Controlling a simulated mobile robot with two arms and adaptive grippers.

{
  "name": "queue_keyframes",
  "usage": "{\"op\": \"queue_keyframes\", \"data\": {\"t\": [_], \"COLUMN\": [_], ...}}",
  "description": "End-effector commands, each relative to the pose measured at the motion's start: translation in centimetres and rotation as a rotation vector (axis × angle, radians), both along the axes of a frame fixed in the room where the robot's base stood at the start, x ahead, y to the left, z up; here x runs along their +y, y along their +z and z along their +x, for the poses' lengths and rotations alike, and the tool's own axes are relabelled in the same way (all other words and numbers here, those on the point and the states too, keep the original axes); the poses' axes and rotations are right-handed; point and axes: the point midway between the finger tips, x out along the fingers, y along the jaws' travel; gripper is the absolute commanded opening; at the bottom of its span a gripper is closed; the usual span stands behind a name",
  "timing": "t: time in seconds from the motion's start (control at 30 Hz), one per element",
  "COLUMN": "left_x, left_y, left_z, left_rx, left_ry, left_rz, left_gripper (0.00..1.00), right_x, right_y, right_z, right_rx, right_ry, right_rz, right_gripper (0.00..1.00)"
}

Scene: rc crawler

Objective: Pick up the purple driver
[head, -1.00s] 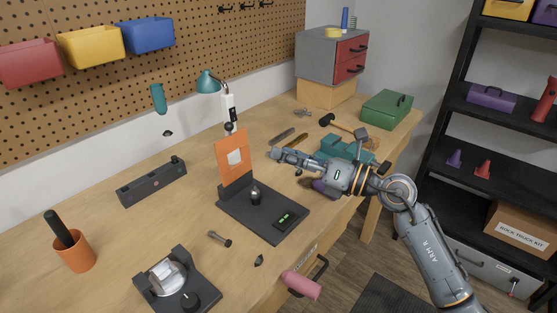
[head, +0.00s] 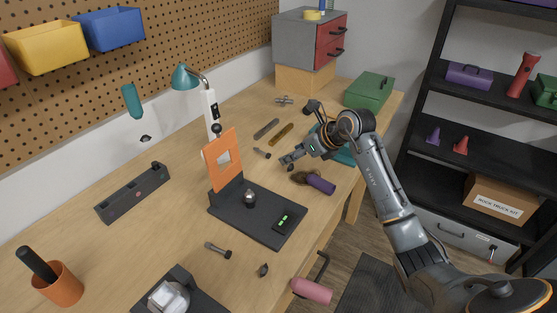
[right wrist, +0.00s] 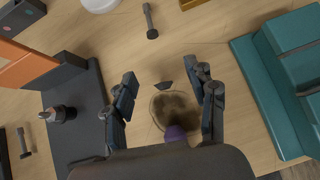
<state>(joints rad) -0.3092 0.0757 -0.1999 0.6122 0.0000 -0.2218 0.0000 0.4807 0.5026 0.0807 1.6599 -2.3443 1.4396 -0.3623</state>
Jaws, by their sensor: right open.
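The purple driver (head: 320,183) lies on the workbench near its front edge, its purple handle pointing right. A brown mottled round patch (head: 300,177) adjoins its left end. In the right wrist view the purple handle (right wrist: 175,134) shows partly at the bottom, cut off by my gripper body, with the brown patch (right wrist: 175,108) above it. My right gripper (head: 287,162) is open and empty, above the bench just behind the driver. In the right wrist view its two fingers (right wrist: 165,80) are spread on either side of the brown patch. My left gripper is in neither view.
The black stand with orange panel (head: 222,162) is left of the gripper. A teal object (head: 345,157) lies close on the right. Small tools (head: 266,128) lie behind. A green box (head: 370,90) and drawer cabinet (head: 308,40) stand farther back.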

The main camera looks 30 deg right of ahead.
Motion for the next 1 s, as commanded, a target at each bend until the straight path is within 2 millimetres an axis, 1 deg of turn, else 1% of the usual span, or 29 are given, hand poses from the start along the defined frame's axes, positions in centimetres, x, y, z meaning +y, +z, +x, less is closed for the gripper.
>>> {"op": "queue_keyframes", "data": {"t": [0.17,0.27,0.33,0.4,0.5,0.73,0.77,0.8,0.87,0.9,0.97,1.0], "left_x": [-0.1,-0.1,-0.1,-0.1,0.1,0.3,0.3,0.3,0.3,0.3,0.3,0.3], "left_y": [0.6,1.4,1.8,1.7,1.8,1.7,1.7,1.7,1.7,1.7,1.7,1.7], "left_z": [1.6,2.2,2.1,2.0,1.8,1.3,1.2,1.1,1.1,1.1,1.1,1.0], "left_rx": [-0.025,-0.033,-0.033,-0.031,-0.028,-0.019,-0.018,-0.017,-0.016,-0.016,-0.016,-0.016], "left_ry": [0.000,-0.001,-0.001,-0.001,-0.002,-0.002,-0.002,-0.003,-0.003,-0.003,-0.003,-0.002], "left_rz": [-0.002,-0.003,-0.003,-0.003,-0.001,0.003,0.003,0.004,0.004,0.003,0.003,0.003], "left_gripper": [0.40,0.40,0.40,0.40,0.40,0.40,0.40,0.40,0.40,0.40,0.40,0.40], "right_x": [0.6,1.3,1.8,1.9,2.0,2.1,2.0,2.0,2.0,2.0,2.0,2.0], "right_y": [-0.7,-1.5,-2.3,-3.0,-3.7,-3.9,-3.9,-3.9,-3.9,-3.9,-3.9,-3.9], "right_z": [0.8,1.7,2.4,3.1,3.5,3.7,3.6,3.6,3.6,3.6,3.6,3.6], "right_rx": [0.001,0.002,0.003,0.001,0.001,0.000,0.000,0.000,0.000,0.000,0.000,0.000], "right_ry": [0.001,0.001,0.002,0.001,-0.001,0.001,0.001,0.000,0.000,0.000,0.000,0.000], "right_rz": [0.003,0.007,0.006,0.005,0.002,-0.001,-0.001,0.000,0.000,0.000,0.000,0.000], "right_gripper": [0.57,0.57,0.57,0.57,0.57,0.57,0.55,0.46,0.34,0.26,0.14,0.06]}}
